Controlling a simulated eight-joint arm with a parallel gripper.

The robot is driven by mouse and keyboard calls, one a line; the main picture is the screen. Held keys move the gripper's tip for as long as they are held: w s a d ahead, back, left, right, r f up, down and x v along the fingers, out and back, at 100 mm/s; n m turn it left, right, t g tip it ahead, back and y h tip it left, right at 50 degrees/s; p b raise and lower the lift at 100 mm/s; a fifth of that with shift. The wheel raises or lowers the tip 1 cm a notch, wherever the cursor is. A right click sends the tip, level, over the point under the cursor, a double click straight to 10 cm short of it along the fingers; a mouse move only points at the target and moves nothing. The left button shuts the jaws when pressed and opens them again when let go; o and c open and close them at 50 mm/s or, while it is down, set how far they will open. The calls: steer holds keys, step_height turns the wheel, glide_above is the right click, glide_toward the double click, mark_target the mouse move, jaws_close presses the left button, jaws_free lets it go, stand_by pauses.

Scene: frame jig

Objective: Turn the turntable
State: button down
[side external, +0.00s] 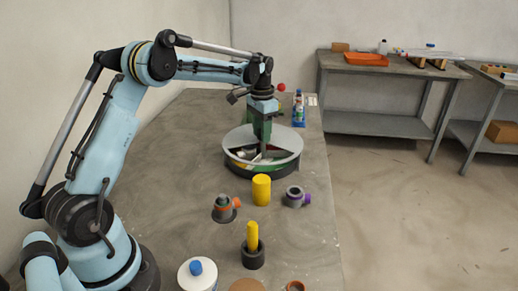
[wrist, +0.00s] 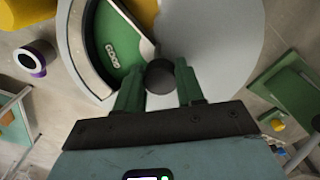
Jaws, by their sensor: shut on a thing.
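The turntable (side external: 291,151) is a round light grey disc on a dark base, standing on the grey bench. In the wrist view its grey top (wrist: 225,38) has a wide cut-out, through which a green surface with white lettering (wrist: 112,52) shows. A dark round knob (wrist: 160,78) stands near the disc's middle. My gripper (wrist: 158,84) points down over the turntable, its two green fingers on either side of the knob and shut on it. In the side view, my gripper (side external: 263,150) hides part of the turntable, and the knob is hard to make out.
A yellow cylinder (side external: 261,190) stands close in front of the turntable. A purple-marked ring (side external: 295,197), an orange-marked dark part (side external: 224,209) and a yellow peg in a dark holder (side external: 252,238) are nearer. A blue bottle (side external: 298,110) stands behind. Bench at the left is clear.

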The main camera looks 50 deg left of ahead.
steer(key=shift+a+f+m, duration=0.1)
steer(key=shift+m, duration=3.5)
steer(key=shift+w+a+m, duration=0.1)
steer(key=shift+m, duration=3.5)
steer(key=shift+w+m, duration=0.15)
steer(key=shift+m, duration=3.45)
steer(key=shift+w+m, duration=0.15)
steer(key=shift+m, duration=3.35)
steer(key=c, duration=0.7)
jaws_free()
